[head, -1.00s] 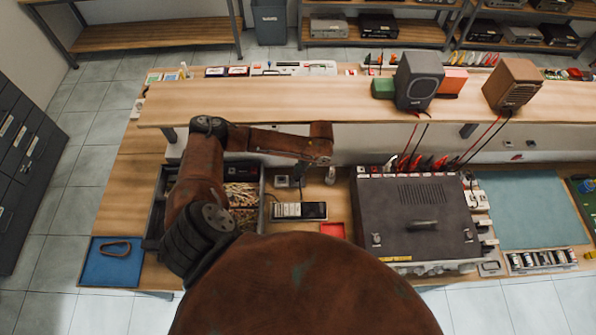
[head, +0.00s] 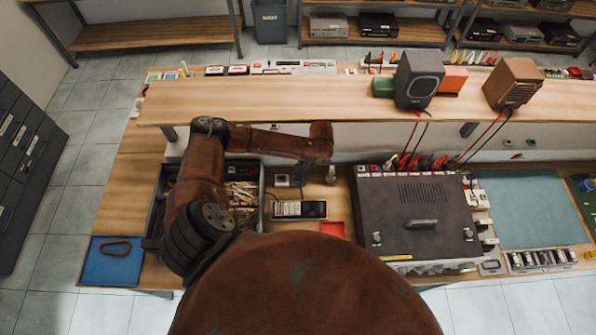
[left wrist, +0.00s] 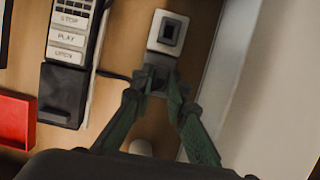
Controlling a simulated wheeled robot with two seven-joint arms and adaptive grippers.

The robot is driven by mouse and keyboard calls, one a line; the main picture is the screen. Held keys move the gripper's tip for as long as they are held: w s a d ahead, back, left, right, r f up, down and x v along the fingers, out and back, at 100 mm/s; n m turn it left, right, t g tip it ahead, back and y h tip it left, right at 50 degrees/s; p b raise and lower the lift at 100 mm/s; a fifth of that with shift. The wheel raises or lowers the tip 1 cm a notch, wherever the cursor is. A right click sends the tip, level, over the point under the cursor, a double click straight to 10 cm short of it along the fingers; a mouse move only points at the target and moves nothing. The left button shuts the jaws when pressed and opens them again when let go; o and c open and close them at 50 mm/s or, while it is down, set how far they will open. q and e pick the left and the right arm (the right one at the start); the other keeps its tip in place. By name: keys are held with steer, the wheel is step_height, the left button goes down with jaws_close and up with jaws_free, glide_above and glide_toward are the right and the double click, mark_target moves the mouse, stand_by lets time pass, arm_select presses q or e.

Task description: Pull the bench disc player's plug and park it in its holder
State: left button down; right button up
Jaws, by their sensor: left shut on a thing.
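The disc player (head: 300,210) lies on the bench between the parts box and the large dark unit. In the left wrist view, its STOP, PLAY and OPEN keys (left wrist: 67,38) show at upper left. My left gripper (left wrist: 160,80) has its green fingers shut on the dark plug (left wrist: 158,76). A dark cable runs from beside the player towards the plug. A grey block with a dark square recess (left wrist: 168,32) is just beyond the plug; it also shows in the head view (head: 282,181). Whether the plug is seated in anything below is hidden. My right gripper is out of view.
A small white object (head: 331,175) stands close to my gripper. The large dark unit (head: 415,215) is to the right, and a raised shelf (head: 280,103) runs along behind. A blue mat (head: 112,261) lies at left.

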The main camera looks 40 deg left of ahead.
arm_select(q)
steer(key=shift+f, duration=0.5)
stand_by(0.4)
stand_by(0.3)
steer(key=c, duration=1.8)
jaws_free()
steer(key=shift+s+a+r+p+v, duration=0.15)
steer(key=shift+p+v, duration=0.85)
steer(key=shift+v, duration=1.8)
steer(key=shift+s+a+p+v, duration=0.2)
steer(key=shift+p+v, duration=0.85)
steer(key=shift+v, duration=1.75)
steer(key=shift+s+a+r+p+v, duration=0.15)
steer(key=shift+p+v, duration=0.85)
steer(key=shift+v, duration=1.8)
steer(key=shift+f, duration=0.15)
